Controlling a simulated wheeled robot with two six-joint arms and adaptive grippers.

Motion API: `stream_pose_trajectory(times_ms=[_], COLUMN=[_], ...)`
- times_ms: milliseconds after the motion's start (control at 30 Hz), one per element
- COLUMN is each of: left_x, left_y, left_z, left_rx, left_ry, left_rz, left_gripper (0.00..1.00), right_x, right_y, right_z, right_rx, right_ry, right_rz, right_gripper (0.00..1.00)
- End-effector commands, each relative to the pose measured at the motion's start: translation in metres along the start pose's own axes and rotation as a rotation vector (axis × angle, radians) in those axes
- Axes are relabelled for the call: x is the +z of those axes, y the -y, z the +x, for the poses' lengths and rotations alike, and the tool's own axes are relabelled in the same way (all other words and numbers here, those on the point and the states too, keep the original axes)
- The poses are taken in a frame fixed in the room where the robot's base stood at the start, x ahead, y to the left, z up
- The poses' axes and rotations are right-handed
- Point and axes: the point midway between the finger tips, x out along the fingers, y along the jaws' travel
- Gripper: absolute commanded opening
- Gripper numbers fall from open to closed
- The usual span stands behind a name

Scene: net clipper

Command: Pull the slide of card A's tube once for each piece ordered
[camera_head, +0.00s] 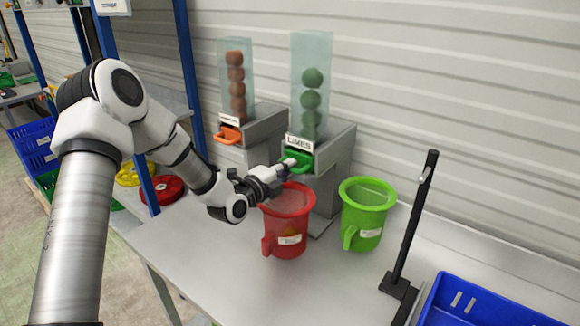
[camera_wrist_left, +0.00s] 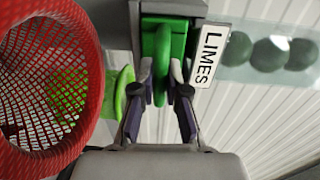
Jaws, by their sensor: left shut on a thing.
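A clear tube of green limes (camera_head: 312,90) stands on a grey dispenser with a plate reading LIMES (camera_head: 300,143). Its green slide handle (camera_head: 297,160) sits at the dispenser's front. My left gripper (camera_head: 287,168) is shut on this handle; the left wrist view shows the handle (camera_wrist_left: 163,55) between the fingers. A second tube with brown-orange balls (camera_head: 236,80) stands to the left, with an orange slide handle (camera_head: 229,135). A red mesh basket (camera_head: 288,215) stands below my left gripper, with something orange and yellow-green inside. My right gripper is not in view. No card A is readable.
A green basket (camera_head: 366,215) stands right of the red one. A black post (camera_head: 412,225) stands further right, beside a blue crate (camera_head: 490,305). The table's front left (camera_head: 200,250) is bare. A blue upright (camera_head: 187,60) is behind my left arm.

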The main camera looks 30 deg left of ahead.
Motion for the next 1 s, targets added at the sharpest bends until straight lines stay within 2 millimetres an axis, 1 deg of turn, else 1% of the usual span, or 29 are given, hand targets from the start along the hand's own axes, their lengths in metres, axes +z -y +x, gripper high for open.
stream_pose_trajectory(times_ms=[67,333,1000], left_x=[-0.002,-0.002,-0.002], left_y=[-0.005,-0.005,-0.008], left_z=[-0.007,-0.026,-0.074], left_rx=[0.016,0.014,0.015], left_ry=[-0.004,-0.005,-0.005], left_rz=[-0.005,-0.005,-0.005], left_gripper=[0.0,0.0,0.0], right_x=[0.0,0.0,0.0], right_y=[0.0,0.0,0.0], right_z=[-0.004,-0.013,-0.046], right_rx=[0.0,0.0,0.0], right_ry=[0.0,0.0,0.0], right_rz=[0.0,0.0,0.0], right_gripper=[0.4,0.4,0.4])
